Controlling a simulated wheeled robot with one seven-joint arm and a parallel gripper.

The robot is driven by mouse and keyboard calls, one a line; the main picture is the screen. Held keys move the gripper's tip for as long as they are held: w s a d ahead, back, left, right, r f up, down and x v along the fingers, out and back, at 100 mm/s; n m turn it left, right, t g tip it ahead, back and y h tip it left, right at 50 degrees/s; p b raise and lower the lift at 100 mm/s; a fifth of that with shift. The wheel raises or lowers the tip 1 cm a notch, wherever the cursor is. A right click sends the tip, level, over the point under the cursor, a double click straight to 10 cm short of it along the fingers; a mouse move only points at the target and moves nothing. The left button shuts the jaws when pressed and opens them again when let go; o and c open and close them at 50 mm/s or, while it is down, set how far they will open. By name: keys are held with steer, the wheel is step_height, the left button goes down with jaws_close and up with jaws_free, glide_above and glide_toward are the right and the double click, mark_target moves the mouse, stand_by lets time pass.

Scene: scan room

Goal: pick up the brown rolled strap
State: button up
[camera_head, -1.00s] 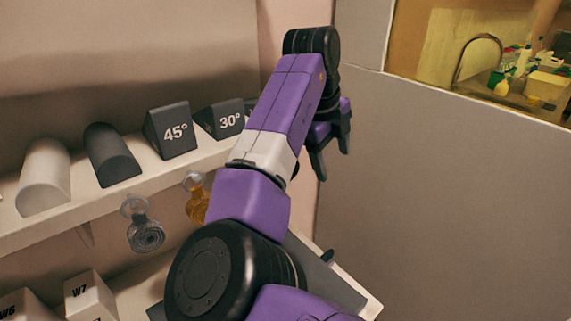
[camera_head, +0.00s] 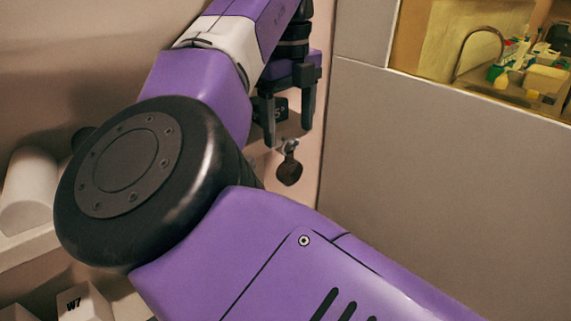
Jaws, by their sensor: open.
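Nothing shows held in the fingers.
A dark block (camera_head: 282,108) with a pale marking shows behind the fingers. A white half-round block (camera_head: 28,190) sits on the shelf at left, and a white block marked W7 (camera_head: 82,304) is lower. My arm hides most of the shelf. The grey wall (camera_head: 440,200) is at right.

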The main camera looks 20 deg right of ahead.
mark_target(289, 153)
steer(key=shift+w+a+r, duration=0.1)
steer(key=shift+a+r, duration=0.1)
steer(key=shift+a, duration=0.1)
steer(key=shift+f, duration=0.25)
steer(key=shift+w+d+f+p, duration=0.1)
steer(key=shift+d+f, duration=0.05)
steer(key=shift+f, duration=1.05)
steer(key=shift+w+d+f+p, duration=0.1)
steer(key=shift+f, duration=1.05)
steer(key=shift+w+d+f+p, duration=0.1)
steer(key=shift+d+f, duration=0.05)
steer(key=shift+f, duration=1.05)
steer(key=shift+s, duration=0.1)
steer(key=c, duration=1.4)
steer(key=shift+r, duration=0.1)
steer(key=shift+c, duration=0.2)
